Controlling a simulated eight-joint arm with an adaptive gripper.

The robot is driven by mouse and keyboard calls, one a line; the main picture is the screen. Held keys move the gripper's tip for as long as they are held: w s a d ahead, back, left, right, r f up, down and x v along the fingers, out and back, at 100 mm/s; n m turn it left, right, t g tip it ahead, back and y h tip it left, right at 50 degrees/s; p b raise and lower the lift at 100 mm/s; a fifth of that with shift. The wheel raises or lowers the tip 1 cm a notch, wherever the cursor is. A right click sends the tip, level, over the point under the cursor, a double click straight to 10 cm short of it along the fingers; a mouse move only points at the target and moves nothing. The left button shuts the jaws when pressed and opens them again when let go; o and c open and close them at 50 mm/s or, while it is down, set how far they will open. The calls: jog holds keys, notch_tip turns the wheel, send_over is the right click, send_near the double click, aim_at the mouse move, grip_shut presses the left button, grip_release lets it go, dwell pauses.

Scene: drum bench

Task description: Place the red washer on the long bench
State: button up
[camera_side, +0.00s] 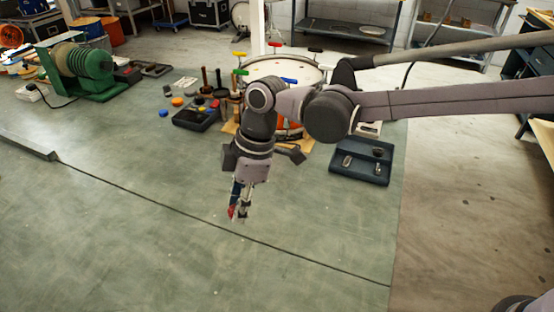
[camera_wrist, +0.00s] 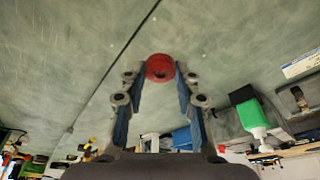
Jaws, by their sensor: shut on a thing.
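The red washer (camera_wrist: 160,67) is between the fingertips of my gripper (camera_wrist: 163,77) in the wrist view. It also shows as a small red piece (camera_side: 231,212) at the fingertips in the side view. My gripper (camera_side: 238,212) points down and is shut on the washer. The long bench (camera_side: 130,245) appears as a wide grey-green top with a dark seam across it. The washer and fingertips are over its open part, near the seam. I cannot tell the exact gap between washer and bench top.
A drum (camera_side: 284,70) stands behind my arm, with several coloured-handled tools around it. A dark tray (camera_side: 362,161) with small parts lies to the right. A green ribbed machine (camera_side: 78,68) stands at the back left. The front of the bench is clear.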

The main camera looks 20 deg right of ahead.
send_over(200, 273)
jog(key=d, duration=0.1)
notch_tip(200, 273, down, 6)
jog(key=shift+f, duration=2.2)
jog(key=shift+f, duration=0.15)
jog(key=o, duration=0.7)
jog(key=shift+c, duration=0.2)
